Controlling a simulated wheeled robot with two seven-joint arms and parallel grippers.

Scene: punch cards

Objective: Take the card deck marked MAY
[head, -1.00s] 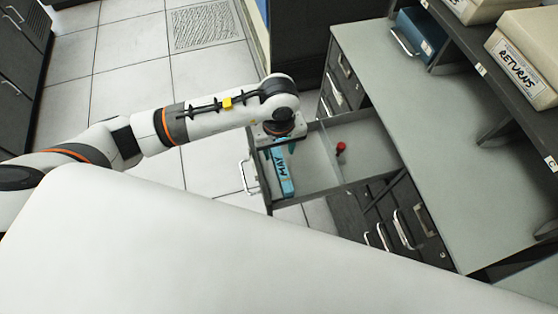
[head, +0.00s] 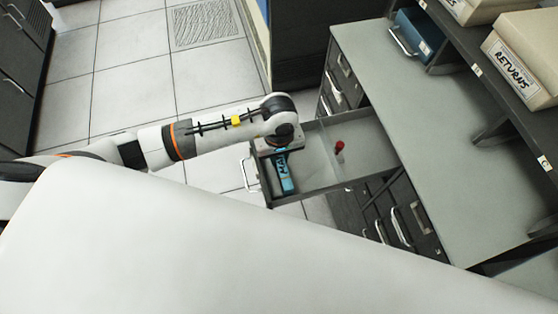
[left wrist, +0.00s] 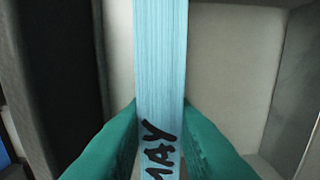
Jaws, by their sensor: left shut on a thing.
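The blue card deck marked MAY (head: 284,173) stands in the front compartment of an open drawer (head: 322,183) in the head view. In the left wrist view the deck (left wrist: 160,70) runs up the middle, with the black letters at the bottom. My left gripper (left wrist: 160,150) has its two green fingers on either side of the deck, shut on it. In the head view the left gripper (head: 279,152) is over the far end of the deck, and the wrist hides its fingertips. My right gripper is not in view.
A red object (head: 339,147) lies in the drawer's other compartment, beyond a divider. Tiled floor (head: 130,70) is open at the left.

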